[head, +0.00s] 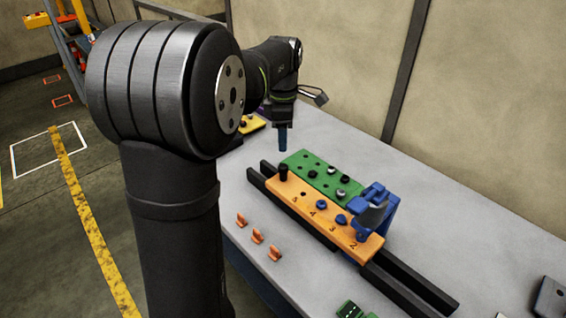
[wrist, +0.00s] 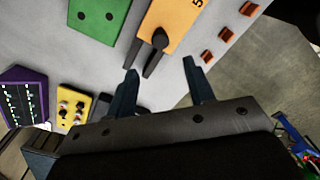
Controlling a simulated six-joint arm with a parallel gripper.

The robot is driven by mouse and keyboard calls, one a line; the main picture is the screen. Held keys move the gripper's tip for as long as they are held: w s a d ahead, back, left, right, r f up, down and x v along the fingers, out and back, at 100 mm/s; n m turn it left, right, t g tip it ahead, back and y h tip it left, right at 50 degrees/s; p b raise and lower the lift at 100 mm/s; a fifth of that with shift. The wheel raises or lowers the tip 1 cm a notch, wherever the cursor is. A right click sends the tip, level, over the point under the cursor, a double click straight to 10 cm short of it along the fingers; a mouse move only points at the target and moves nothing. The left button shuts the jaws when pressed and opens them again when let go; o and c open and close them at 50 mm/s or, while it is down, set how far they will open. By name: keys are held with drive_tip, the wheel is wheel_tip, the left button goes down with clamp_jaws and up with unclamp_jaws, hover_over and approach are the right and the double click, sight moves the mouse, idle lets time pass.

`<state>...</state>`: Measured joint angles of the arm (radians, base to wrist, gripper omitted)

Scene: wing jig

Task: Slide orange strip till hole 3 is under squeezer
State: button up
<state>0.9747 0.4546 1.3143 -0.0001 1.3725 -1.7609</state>
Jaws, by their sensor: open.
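The orange strip (head: 310,208) lies along black rails, with printed numbers 5 to 2 showing along its front edge. A black knob (head: 283,172) stands on its left end. Blue pieces sit by numbers 4 and 3; the hole by 5 looks empty. The blue squeezer (head: 378,208) stands over the right end, by number 2, and hides part of the strip there. My gripper (head: 282,150) is above the knob end, apart from it. In the wrist view my gripper (wrist: 161,70) is open and empty, with the knob (wrist: 160,39) ahead between the fingers' lines.
A green strip (head: 318,172) with black and white pieces lies behind the orange one. The dark rails (head: 410,284) extend beyond the strip at both ends. Several small orange clips (head: 258,236) lie in front. A yellow box (wrist: 73,105) and a purple-framed screen (wrist: 22,98) are nearby.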

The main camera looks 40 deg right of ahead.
sight(283, 166)
wheel_tip(283, 166, down, 10)
drive_tip(key=shift+r, duration=0.2)
drive_tip(key=shift+c, duration=0.3)
